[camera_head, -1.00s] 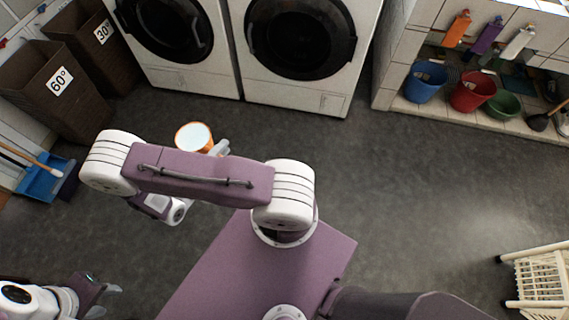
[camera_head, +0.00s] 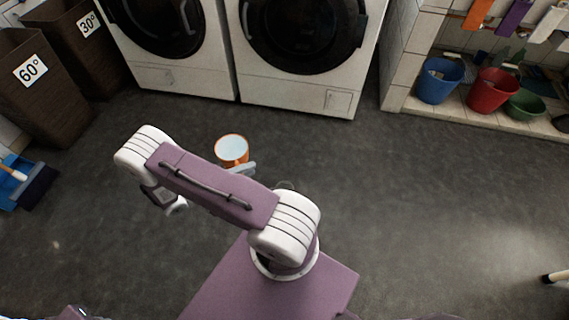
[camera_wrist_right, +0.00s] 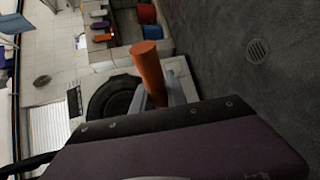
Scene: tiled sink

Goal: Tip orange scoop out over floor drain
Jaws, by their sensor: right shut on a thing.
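The orange scoop (camera_head: 220,160) is off the floor in front of the washers in the head view, its round opening facing up and pale inside. I cannot tell what the pale area is. My right gripper (camera_head: 245,168) is shut on the scoop, its fingers partly hidden by my arm. In the right wrist view the scoop shows as an orange cylinder (camera_wrist_right: 150,72) at the grey fingers (camera_wrist_right: 172,95). The floor drain (camera_wrist_right: 257,51) is a round grate in the dark floor, apart from the scoop. In the head view a small round edge behind my arm is unclear. My left gripper is out of view.
Two washers (camera_head: 295,92) stand at the back. Brown hampers (camera_head: 40,110) and a blue dustpan (camera_head: 15,180) are at the left. Blue (camera_head: 437,82) and red (camera_head: 490,92) buckets stand on a tiled ledge at the right. The floor (camera_head: 430,200) right of my arm is clear.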

